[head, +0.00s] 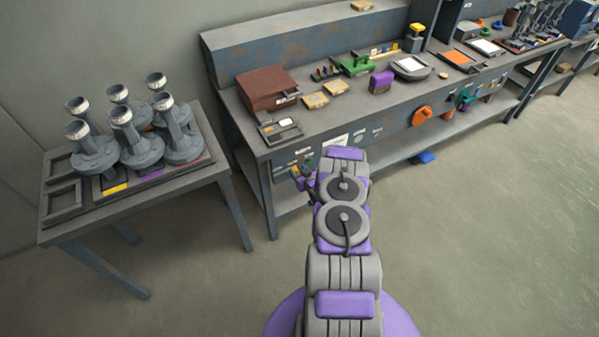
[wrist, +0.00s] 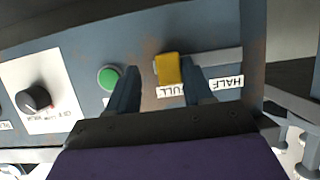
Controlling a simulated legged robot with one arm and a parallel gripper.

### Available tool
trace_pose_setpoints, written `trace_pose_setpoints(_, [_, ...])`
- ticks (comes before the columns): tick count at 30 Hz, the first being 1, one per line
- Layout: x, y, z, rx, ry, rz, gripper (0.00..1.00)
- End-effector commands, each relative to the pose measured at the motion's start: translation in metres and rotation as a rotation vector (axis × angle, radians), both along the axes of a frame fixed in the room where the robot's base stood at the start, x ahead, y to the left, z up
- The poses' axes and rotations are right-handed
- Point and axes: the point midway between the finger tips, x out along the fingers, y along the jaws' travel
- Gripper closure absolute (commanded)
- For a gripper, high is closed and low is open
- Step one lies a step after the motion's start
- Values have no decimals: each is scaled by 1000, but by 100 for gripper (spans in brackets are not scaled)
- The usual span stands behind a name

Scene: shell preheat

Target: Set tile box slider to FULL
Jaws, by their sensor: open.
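The slider's yellow knob (wrist: 170,68) shows in the wrist view on the blue-grey front panel. It sits at the left end of its slot (wrist: 215,60), beside the FULL label (wrist: 173,91). The HALF label (wrist: 215,84) lies to the right; both read upside down. My gripper (wrist: 159,72) is open, with one dark finger on each side of the knob. The right finger is close to the knob; I cannot tell if it touches. The left finger is clearly apart from it. In the head view my gripper (head: 305,177) is at the bench's front panel, partly hidden by my arm.
A green button (wrist: 109,77) and a black dial (wrist: 36,99) lie left of the slider. The workbench (head: 225,45) holds a brown box (head: 267,88) and small trays. A side table (head: 60,232) with several metal funnel-like parts stands left. The floor at right is clear.

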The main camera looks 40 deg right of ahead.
Motion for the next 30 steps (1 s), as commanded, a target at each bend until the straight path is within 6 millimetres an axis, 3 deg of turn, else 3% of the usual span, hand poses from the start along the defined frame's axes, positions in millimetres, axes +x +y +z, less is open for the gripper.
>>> trace_pose_setpoints(11, [-10, 2, 3, 7, 1, 2, 49])
trace_pose_setpoints(20, [-58, 14, 27, 6, 0, -2, 49])
trace_pose_setpoints(30, [-125, 30, 54, 3, 1, -3, 49])
